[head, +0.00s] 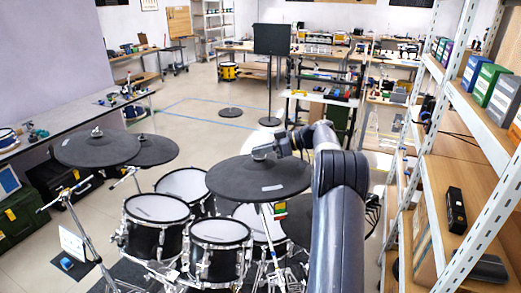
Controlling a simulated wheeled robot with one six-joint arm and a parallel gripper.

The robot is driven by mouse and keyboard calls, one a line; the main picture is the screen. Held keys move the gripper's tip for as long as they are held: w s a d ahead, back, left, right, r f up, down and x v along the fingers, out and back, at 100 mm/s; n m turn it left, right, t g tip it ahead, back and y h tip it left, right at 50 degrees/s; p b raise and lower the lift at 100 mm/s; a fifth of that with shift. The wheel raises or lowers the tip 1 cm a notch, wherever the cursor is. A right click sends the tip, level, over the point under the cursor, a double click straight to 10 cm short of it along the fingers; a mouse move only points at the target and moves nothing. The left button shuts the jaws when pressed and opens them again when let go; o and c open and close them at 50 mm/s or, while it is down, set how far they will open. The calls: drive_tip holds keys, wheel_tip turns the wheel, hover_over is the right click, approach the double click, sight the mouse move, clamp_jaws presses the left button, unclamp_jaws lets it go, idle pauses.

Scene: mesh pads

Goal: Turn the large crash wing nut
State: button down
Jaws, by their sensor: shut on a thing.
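The large crash pad (235,183) is a wide dark grey disc on a stand, in the middle of the head view. My arm comes in from the lower right, and my gripper (264,152) is low over the top centre of this pad. It is shut on the large crash wing nut at the top of the stand. The jaws and wrist mostly hide the nut, so its wings and their angle cannot be made out. The pad looks close to level.
Two other dark pads (97,148) overlap at the left. Black drums with white mesh heads (221,232) stand below. A metal shelf rack (460,170) is close on the right. A black music stand (272,40) stands behind. Open floor (190,108) lies behind the kit.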

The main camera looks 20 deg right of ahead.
drive_tip(key=shift+w+r+n+g+y, duration=0.15)
drive_tip(key=shift+n+g+y, duration=0.45)
drive_tip(key=shift+n+g, duration=0.8)
drive_tip(key=c, duration=1.5)
unclamp_jaws()
drive_tip(key=shift+c, duration=0.2)
